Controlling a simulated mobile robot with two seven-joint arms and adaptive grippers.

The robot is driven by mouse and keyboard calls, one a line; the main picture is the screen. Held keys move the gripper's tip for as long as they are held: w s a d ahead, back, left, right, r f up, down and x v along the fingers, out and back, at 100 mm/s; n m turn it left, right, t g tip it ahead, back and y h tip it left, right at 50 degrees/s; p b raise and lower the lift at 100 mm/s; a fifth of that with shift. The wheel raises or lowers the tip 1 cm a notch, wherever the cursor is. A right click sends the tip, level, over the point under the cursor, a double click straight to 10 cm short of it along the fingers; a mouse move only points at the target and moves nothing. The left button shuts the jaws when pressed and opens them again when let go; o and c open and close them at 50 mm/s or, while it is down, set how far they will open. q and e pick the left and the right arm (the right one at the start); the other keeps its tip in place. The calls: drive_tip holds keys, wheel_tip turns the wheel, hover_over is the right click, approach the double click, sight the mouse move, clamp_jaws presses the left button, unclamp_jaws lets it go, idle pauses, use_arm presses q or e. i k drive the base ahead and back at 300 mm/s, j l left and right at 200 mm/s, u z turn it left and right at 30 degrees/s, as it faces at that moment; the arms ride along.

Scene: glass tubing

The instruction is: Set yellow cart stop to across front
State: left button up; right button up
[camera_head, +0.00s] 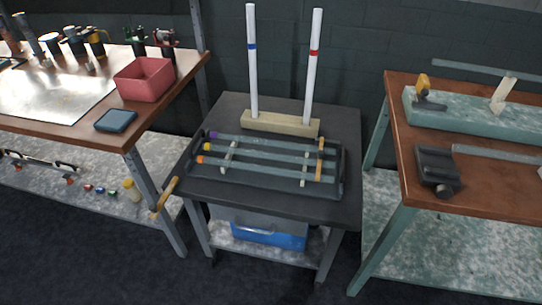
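A dark cart (340,207) stands in the middle with a black tray (265,188) on its top. A yellow-tan bar (166,195) sits at the cart's left front corner, slanting down and out toward the front left, not lying along the front edge. A second yellow-orange bar (320,160) lies front to back at the right end of the tray. I cannot tell for certain which of the two is the cart stop. Neither of my grippers is in view.
Several glass tubes with coloured ends lie across the tray. Two upright white tubes (252,70) (312,70) stand in a wooden block (280,124) behind it. A blue box (268,238) is on the lower shelf. Workbenches flank the cart: left (95,130), right (405,108).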

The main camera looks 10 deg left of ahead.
sight(156, 209)
drive_tip(key=u, duration=1.1)
